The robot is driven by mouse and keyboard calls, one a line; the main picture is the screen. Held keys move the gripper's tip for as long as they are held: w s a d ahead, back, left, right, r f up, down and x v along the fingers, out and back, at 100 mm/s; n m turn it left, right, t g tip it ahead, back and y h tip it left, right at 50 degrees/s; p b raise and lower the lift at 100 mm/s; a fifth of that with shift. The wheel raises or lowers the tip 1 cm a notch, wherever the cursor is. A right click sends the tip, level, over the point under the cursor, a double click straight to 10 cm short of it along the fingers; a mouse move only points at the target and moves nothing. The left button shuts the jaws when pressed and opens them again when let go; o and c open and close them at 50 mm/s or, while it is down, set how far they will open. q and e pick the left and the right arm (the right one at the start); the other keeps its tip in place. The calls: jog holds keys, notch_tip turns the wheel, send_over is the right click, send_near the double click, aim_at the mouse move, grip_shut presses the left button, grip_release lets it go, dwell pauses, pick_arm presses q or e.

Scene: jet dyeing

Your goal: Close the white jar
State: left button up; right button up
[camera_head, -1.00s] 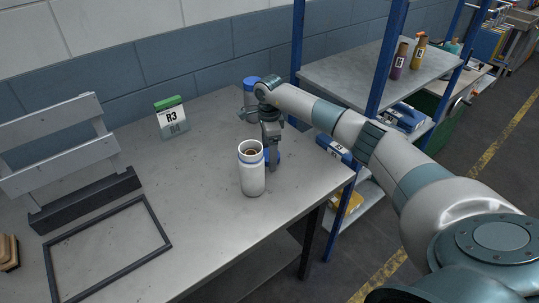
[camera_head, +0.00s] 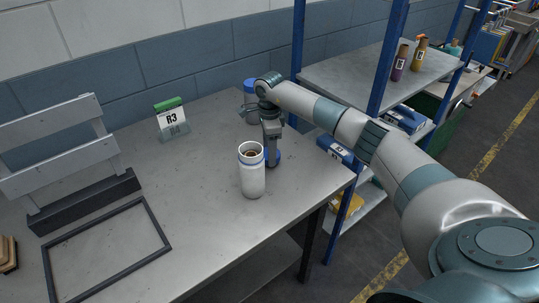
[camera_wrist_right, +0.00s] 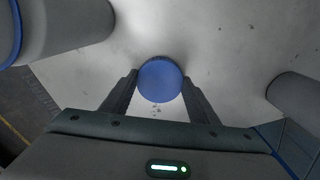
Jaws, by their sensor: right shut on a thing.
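The white jar (camera_head: 252,176) stands upright and open on the table, with a blue ring near its rim and brown contents visible inside. My right gripper (camera_head: 272,158) points down just behind and to the right of the jar. Its fingers are shut on the blue lid (camera_wrist_right: 160,80), which shows as a round disc between the fingertips in the right wrist view. The lid also shows in the head view (camera_head: 276,158), at table height as far as I can tell. The jar body shows at the upper left of the wrist view (camera_wrist_right: 65,25). My left gripper is not in view.
A second blue-capped container (camera_head: 250,98) stands behind my right gripper. An R3 sign (camera_head: 172,121) stands at the back. A black frame (camera_head: 158,227) lies at the left beside a grey rack (camera_head: 60,150). A blue shelf unit (camera_head: 345,75) borders the table's right side. The table's middle is clear.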

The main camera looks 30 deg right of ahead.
notch_tip(320, 180, up, 2)
jog(key=shift+r+b, duration=0.1)
jog(key=shift+b, duration=0.6)
pick_arm(q)
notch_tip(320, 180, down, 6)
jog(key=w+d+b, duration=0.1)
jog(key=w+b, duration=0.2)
jog(key=b, duration=0.1)
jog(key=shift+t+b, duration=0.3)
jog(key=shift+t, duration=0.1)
pick_arm(e)
jog(key=s+d+r, duration=0.7)
jog(key=s+d, duration=0.1)
jog(key=shift+s+d+r, duration=0.15)
jog(key=shift+r, duration=0.2)
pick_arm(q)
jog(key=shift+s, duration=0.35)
